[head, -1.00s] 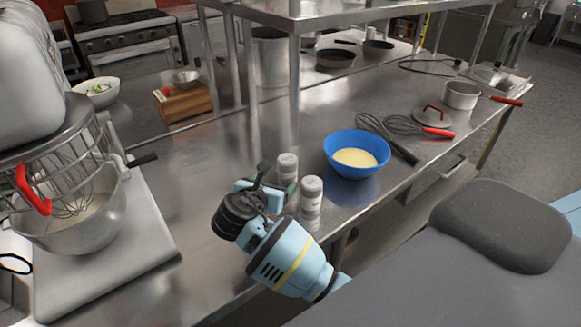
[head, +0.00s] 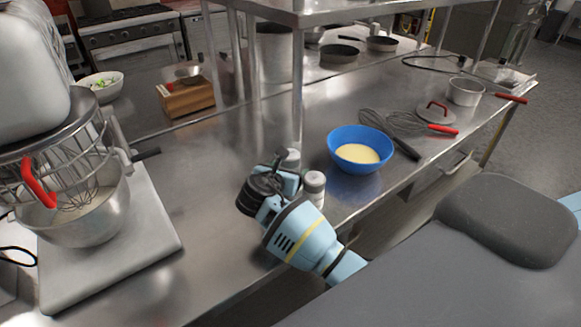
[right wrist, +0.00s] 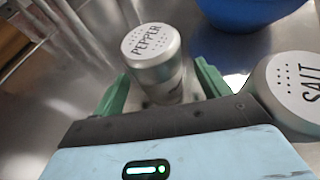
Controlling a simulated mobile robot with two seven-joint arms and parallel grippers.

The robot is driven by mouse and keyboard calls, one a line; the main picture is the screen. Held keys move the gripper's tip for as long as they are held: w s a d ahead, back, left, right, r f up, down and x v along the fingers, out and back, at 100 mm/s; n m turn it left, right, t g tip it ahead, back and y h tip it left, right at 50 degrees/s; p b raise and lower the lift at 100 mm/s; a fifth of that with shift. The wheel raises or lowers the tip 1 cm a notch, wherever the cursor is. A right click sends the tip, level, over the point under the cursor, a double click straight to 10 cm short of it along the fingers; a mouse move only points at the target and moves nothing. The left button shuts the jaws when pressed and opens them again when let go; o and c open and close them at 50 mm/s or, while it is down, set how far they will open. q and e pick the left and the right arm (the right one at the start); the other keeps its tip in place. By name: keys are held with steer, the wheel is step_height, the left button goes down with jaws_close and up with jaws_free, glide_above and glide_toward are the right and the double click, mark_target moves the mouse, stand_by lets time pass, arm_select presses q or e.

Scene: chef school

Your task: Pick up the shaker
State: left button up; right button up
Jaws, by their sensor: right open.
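The pepper shaker (right wrist: 150,45), a silver cylinder with a white "PEPPER" top, stands upright on the steel counter. In the head view its top (head: 292,158) shows behind my right gripper (head: 280,166), which hides its lower part. In the right wrist view my right gripper (right wrist: 165,88) is open, its two green fingers on either side of the pepper shaker, with gaps visible. The salt shaker (right wrist: 292,92), marked "SALT", stands close beside the right finger; it also shows in the head view (head: 314,184). My left gripper is not in view.
A blue bowl (head: 343,146) with pale yellow liquid stands just beyond the shakers. Whisks (head: 402,146) and a pot (head: 465,92) lie farther right. A stand mixer (head: 60,150) is at left. A shelf post (head: 298,90) rises behind the shakers.

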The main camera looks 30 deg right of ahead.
steer(key=shift+w+d, duration=0.15)
steer(key=c, duration=1.2)
steer(key=shift+o, duration=0.2)
step_height(320, 180, up, 10)
steer(key=shift+r, duration=0.1)
